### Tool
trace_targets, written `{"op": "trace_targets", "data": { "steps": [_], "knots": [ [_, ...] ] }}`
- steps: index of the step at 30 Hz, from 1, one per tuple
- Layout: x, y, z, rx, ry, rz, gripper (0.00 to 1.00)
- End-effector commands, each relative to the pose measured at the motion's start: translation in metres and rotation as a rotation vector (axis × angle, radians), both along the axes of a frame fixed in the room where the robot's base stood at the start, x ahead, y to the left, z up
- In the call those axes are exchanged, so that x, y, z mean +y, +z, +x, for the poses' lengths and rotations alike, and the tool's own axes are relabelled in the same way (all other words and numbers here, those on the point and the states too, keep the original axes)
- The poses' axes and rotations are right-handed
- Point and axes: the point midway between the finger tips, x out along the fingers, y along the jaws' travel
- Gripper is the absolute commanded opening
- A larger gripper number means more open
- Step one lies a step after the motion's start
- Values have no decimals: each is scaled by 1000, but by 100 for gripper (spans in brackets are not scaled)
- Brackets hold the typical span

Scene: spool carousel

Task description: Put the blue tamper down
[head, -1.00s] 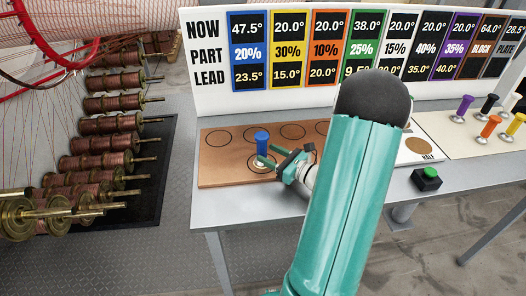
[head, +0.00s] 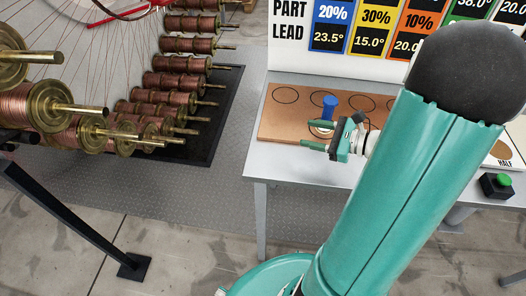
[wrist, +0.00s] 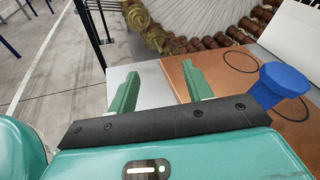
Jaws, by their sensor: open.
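Part of the board is hidden behind my arm.
A sign board with angles and percentages (head: 340,24) stands behind the grey table (head: 254,163). A black button box with a green top (head: 497,186) sits at the right. Copper spools (head: 165,100) fill the left over a dark mat. A black post (head: 133,267) stands front left.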

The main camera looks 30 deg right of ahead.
Motion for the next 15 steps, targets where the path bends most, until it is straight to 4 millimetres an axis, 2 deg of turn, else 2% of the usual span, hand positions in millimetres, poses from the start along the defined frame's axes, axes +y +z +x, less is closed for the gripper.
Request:
{"op": "trace_targets", "data": {
  "steps": [1, 3, 6, 10, 15],
  "knots": [
    [32, 11, 3, 5, 120, -98, 50],
    [68, 18, -1, 17, 272, -228, 50],
    [111, 26, -12, 15, 480, -427, 50],
    [153, 35, -33, -18, 733, -701, 50],
    [184, 49, -59, -114, 1021, -1083, 50]
  ]
}}
